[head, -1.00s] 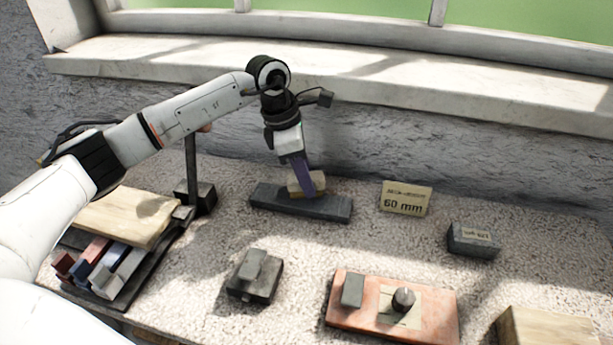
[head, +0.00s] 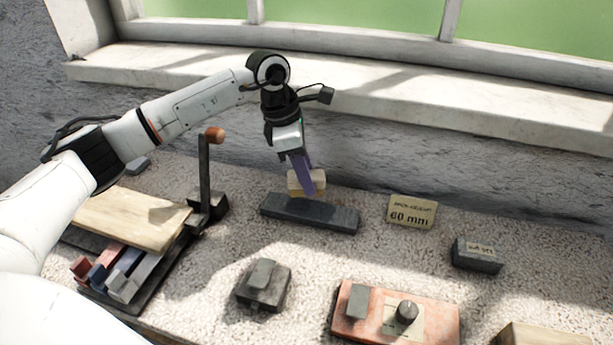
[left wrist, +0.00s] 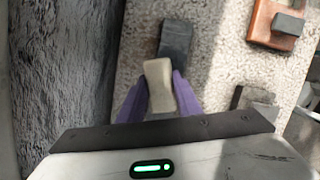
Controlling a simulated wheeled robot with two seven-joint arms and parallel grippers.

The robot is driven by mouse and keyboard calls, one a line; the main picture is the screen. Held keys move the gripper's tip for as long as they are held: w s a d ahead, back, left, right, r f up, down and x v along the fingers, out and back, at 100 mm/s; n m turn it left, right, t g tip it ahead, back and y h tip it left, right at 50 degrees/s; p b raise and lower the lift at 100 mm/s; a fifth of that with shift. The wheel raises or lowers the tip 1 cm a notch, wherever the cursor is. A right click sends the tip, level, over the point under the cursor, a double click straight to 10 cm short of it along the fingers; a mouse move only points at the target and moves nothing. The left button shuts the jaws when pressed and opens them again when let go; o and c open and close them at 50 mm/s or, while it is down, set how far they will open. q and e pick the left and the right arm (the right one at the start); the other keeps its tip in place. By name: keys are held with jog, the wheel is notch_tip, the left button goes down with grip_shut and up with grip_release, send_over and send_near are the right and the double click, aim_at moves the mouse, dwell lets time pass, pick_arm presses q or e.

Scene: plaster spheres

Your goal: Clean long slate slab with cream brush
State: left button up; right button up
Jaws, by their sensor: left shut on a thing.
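The long slate slab (head: 335,217) lies on the pale speckled worktop, dark grey, near the back wall. My left gripper (head: 312,182) has purple fingers and is shut on the cream brush (head: 296,181), which has a yellowish lower part. The brush is over the back edge of the slab, left of its middle; whether it touches is hard to tell. In the left wrist view the cream brush (left wrist: 158,84) sits between the purple fingers, and the dark slab (left wrist: 175,38) shows beyond it, partly hidden. My right gripper is not in view.
A sign reading 60 mm (head: 411,212) and a dark labelled block (head: 477,255) stand right of the slab. A post with an orange knob (head: 204,170) and a wooden board (head: 130,215) are left. A dark block (head: 263,283) and a reddish control box (head: 440,322) are in front.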

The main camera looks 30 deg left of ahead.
pick_arm(q)
notch_tip(320, 180, up, 4)
jog(key=p, duration=0.2)
jog(key=shift+p, duration=0.4)
dwell(0.7)
